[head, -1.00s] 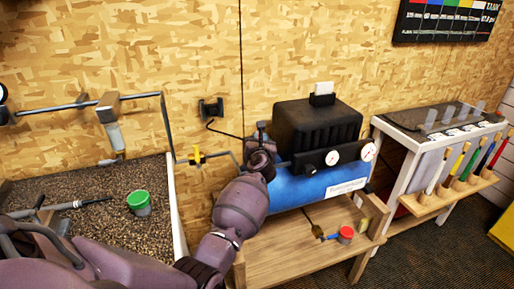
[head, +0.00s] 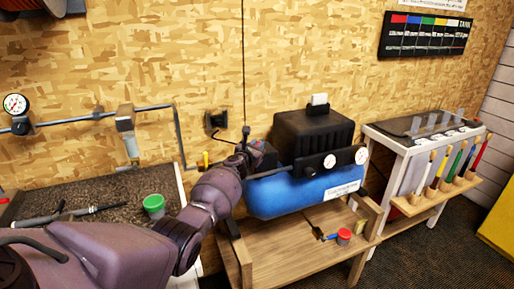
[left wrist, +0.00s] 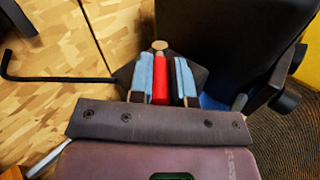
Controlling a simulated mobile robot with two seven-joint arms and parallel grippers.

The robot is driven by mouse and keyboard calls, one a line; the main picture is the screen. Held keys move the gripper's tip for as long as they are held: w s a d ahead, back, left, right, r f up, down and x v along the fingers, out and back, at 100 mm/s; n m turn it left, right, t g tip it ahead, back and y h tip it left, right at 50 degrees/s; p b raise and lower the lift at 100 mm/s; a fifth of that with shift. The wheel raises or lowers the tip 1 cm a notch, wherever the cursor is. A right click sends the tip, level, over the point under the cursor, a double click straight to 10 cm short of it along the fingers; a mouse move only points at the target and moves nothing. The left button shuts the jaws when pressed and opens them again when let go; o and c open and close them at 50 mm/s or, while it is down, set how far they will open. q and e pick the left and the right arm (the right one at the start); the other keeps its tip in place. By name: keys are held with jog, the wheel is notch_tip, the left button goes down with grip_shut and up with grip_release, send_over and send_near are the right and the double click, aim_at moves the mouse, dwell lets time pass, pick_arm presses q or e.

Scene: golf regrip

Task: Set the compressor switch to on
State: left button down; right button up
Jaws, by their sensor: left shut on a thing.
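The compressor has a black housing (head: 310,135) on a blue tank (head: 290,195) and stands on a wooden bench. My left gripper (head: 246,148) is at the left end of the housing, its fingers largely hidden in the head view. I cannot read the switch's setting. My right gripper is not in view.
Two gauges (head: 330,161) are on the compressor's front. A pipe with a yellow-handled valve (head: 205,159) runs along the wall at left. A green-rimmed pot (head: 154,204) stands at left.

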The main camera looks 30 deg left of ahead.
pick_arm(q)
jog(key=m+h, duration=0.1)
jog(key=a+m+h+b, duration=0.1)
jog(key=h, duration=0.1)
jog(key=shift+a+m+g+h+b, duration=0.2)
jog(key=shift+m+h+b, duration=0.3)
jog(key=shift+h, duration=0.3)
jog(key=shift+a+m+g+h+b, duration=0.1)
jog(key=shift+a+m+h+b, duration=0.1)
jog(key=shift+m+h+b, duration=0.45)
jog(key=shift+h, duration=0.25)
jog(key=shift+r, duration=0.1)
jog(key=c, duration=1.1)
grip_release()
jog(key=shift+w, duration=0.1)
jog(key=p+v, duration=0.3)
jog(key=v, duration=0.7)
jog(key=shift+s+p, duration=0.35)
jog(key=shift+s, duration=0.05)
